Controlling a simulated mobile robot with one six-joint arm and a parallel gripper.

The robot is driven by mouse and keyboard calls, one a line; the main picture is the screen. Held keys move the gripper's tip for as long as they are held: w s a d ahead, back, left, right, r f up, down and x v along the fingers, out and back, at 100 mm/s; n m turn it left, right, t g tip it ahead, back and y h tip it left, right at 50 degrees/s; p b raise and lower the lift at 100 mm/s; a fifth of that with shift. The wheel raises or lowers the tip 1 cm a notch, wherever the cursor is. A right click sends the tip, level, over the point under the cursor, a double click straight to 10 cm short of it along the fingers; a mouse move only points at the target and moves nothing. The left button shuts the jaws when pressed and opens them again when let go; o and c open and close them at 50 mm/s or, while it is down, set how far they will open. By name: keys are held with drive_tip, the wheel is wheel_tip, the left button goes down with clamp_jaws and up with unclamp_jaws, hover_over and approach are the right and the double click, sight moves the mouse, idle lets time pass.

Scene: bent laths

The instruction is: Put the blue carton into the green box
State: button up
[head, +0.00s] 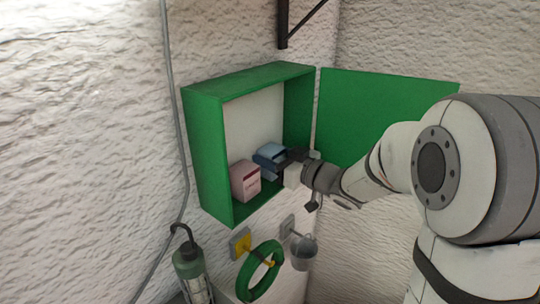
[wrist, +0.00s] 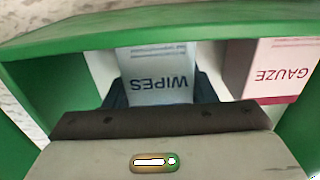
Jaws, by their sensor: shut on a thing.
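The green box (head: 207,150) is fixed to the wall with its front open and its door (head: 380,112) swung out to the right. The blue carton (head: 268,153) is inside the box; in the wrist view it is a pale blue carton (wrist: 157,72) marked WIPES, seen upside down. My gripper (head: 282,162) reaches in through the open front and is shut on the carton, with a dark finger on each side of it in the wrist view (wrist: 160,92). The carton's underside is hidden, so I cannot tell whether it touches the box floor.
A pink and white carton (head: 245,182) marked GAUZE stands in the box, left of the blue carton. Below the box, a green ring (head: 260,271) and a small metal pail (head: 303,252) hang from wall hooks. A lamp (head: 190,262) hangs at lower left by a grey cable.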

drive_tip(key=shift+s, duration=0.1)
drive_tip(key=shift+f, duration=0.25)
drive_tip(key=o, duration=1.1)
drive_tip(key=shift+r, duration=0.1)
drive_tip(key=shift+c, duration=0.2)
drive_tip(key=shift+r, duration=0.2)
drive_tip(key=shift+s+d+f, duration=0.1)
drive_tip(key=shift+s+d, duration=0.05)
drive_tip(key=shift+d, duration=0.15)
drive_tip(key=b+v, duration=0.2)
drive_tip(key=v, duration=0.9)
drive_tip(key=shift+s, duration=0.2)
